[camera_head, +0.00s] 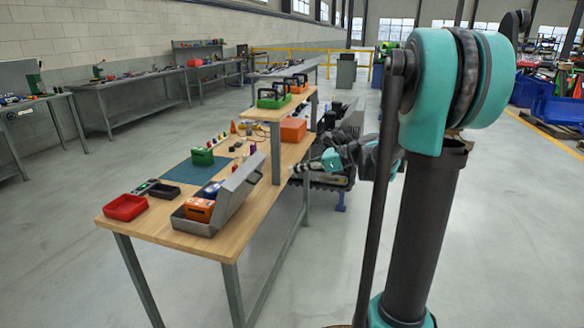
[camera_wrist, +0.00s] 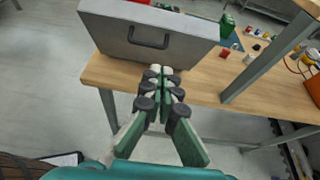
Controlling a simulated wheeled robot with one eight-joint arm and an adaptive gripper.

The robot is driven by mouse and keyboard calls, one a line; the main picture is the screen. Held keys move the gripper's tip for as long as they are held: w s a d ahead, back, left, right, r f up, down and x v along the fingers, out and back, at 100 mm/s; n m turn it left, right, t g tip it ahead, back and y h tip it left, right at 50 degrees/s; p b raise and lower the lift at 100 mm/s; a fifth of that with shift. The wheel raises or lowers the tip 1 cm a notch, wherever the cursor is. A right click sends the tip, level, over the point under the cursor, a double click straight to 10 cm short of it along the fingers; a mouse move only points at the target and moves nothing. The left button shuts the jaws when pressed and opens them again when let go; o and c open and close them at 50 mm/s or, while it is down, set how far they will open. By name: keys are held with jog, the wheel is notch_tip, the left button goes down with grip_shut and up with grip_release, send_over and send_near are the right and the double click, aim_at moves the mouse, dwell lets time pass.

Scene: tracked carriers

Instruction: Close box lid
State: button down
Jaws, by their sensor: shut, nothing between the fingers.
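The grey metal box (camera_head: 195,228) stands near the front end of the wooden table. Its lid (camera_head: 238,186) is open, raised along the box's right side and leaning to the right. In the wrist view the lid's outer face (camera_wrist: 110,32) with a dark handle (camera_wrist: 149,38) fills the upper left. My gripper (camera_head: 298,168) is to the right of the lid, near the table's right edge. In the wrist view its fingertips (camera_wrist: 160,70) are shut and empty, just below the lid in the picture; contact cannot be told. An orange item (camera_head: 199,209) and a blue item (camera_head: 211,189) are inside the box.
A red tray (camera_head: 125,207) and a dark tray (camera_head: 163,190) lie left of the box. A green object (camera_head: 202,157) stands on a blue mat (camera_head: 187,171) behind. A post (camera_head: 276,155) carries a raised shelf (camera_head: 275,112) beyond the lid. An orange bin (camera_head: 293,130) stands farther back.

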aim_at(255, 168)
jog(key=shift+a+r+x, duration=0.15)
jog(key=shift+r+x, duration=0.25)
jog(key=shift+x, duration=1.45)
jog(key=shift+a+r+x, duration=0.2)
jog(key=shift+r+x, duration=0.25)
jog(key=shift+x, duration=1.4)
jog(key=shift+a+r+x, duration=0.15)
jog(key=shift+r+x, duration=0.25)
jog(key=shift+x, duration=1.5)
jog(key=shift+w+r, duration=0.1)
jog(key=shift+w, duration=0.05)
jog(key=shift+w+a+r+h, duration=0.15)
jog(key=shift+a+r+h, duration=0.2)
jog(key=shift+a, duration=0.1)
